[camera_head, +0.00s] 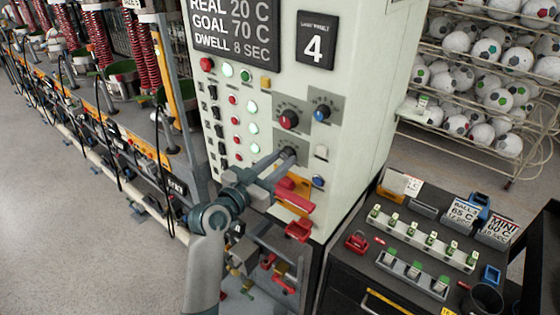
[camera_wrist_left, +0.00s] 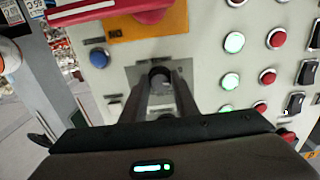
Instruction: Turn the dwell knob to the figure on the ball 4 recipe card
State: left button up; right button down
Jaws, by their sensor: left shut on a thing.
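The white press cabinet (camera_head: 345,110) has a dark display (camera_head: 240,32) reading REAL 20 C, GOAL 70 C, DWELL 8 SEC. My left gripper (camera_head: 287,156) is shut on a dark knob on the lower grey plate; its fingers mostly cover it. The left wrist view shows the dark knob (camera_wrist_left: 160,76) between the fingertips. A red knob (camera_head: 289,119) and a blue knob (camera_head: 321,113) sit above. A recipe card (camera_head: 462,212) on the dark bench starts with BALL and shows 65 C; its last line is too small to read surely. My right gripper is out of view.
A sign with a 4 (camera_head: 315,42) is beside the display. Lit buttons and switches line the panel's left. A red handle (camera_head: 295,200) juts out below the knob. Other cards, including a MINI card (camera_head: 497,229), and sample racks stand on the bench (camera_head: 345,275). A ball rack (camera_head: 480,70) stands behind.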

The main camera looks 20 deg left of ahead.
pick_arm(q)
jog(key=shift+n, duration=2.8)
jog(key=shift+d, duration=0.1)
jog(key=o, duration=1.1)
jog(key=shift+c, duration=0.2)
jog(key=shift+s, duration=0.15)
